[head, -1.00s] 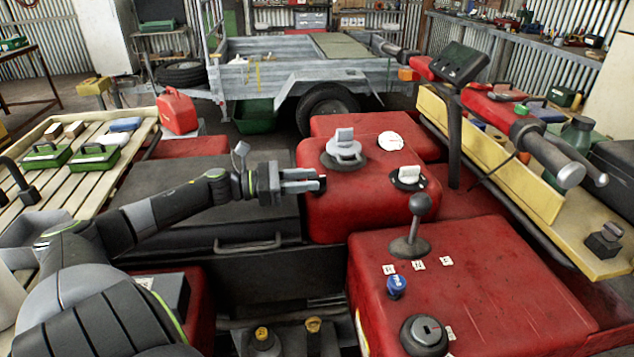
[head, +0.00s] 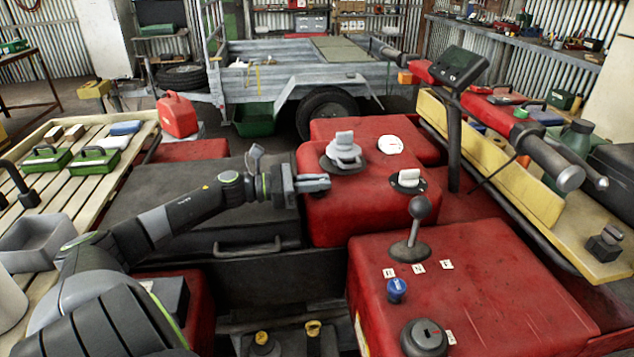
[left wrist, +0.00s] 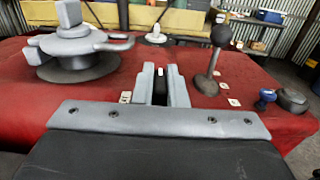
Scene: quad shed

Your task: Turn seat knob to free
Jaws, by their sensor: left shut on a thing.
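My left gripper (head: 312,184) is at the left side of the raised red body panel (head: 365,205), below the grey cap. In the left wrist view its two grey fingers (left wrist: 160,86) are closed on a small dark piece (left wrist: 160,90) between them, which looks like the seat knob. The fingers hide most of it, so its pointer and setting cannot be read. The black seat (head: 170,215) lies left of the panel, under my left arm. My right gripper is not in view.
A grey winged cap (head: 343,150), a white dial (head: 390,143) and a white-handled switch (head: 408,180) sit on the panel close by. A black-knobbed lever (head: 412,235), a blue knob (head: 397,290) and a key switch (head: 424,335) stand on the nearer red panel.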

